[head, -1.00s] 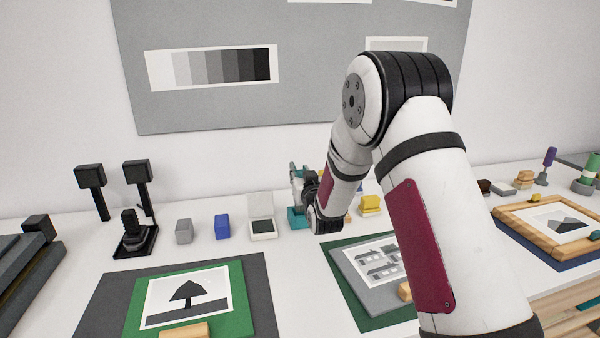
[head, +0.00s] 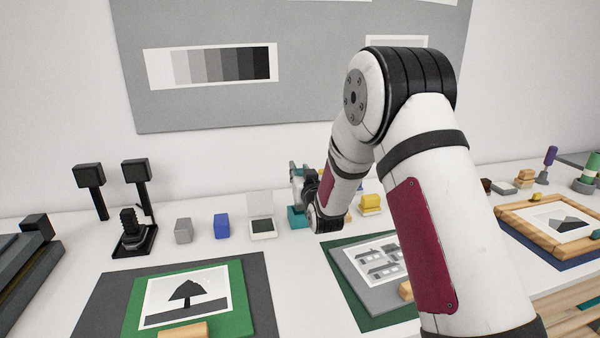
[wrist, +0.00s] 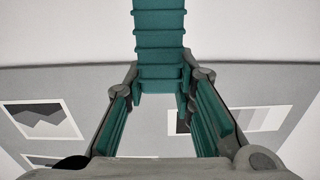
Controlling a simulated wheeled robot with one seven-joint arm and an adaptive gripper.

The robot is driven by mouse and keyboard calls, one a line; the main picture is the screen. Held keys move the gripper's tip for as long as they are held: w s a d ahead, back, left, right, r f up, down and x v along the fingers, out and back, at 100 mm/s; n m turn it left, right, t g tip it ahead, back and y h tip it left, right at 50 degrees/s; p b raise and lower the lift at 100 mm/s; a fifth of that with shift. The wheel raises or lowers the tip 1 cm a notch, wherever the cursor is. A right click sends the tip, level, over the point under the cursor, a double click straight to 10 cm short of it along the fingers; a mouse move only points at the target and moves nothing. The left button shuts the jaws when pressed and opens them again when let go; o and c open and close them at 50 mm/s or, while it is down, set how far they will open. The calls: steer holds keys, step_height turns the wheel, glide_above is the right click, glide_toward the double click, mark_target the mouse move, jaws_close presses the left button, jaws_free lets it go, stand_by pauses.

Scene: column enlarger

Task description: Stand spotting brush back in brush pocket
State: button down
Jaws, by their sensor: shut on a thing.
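My gripper (head: 302,178) is above the back of the bench, partly behind my own forearm. A teal block (head: 298,218) stands on the bench just below my gripper. I cannot tell whether it holds the brush pocket, and no pocket opening shows.
Left of the teal block stand a small white-framed stand (head: 262,228), a blue block (head: 221,226) and a grey block (head: 183,231). A yellow block (head: 370,204) is to the right. Prints on boards (head: 190,298) lie in front. A grey wall board (head: 300,90) hangs behind.

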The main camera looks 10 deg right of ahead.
steer(key=shift+f+b, duration=1.85)
steer(key=shift+f, duration=0.5)
stand_by(1.8)
steer(key=c, duration=1.3)
jaws_free()
steer(key=shift+s, duration=0.1)
steer(key=shift+s+p, duration=1.45)
steer(key=shift+s, duration=2.45)
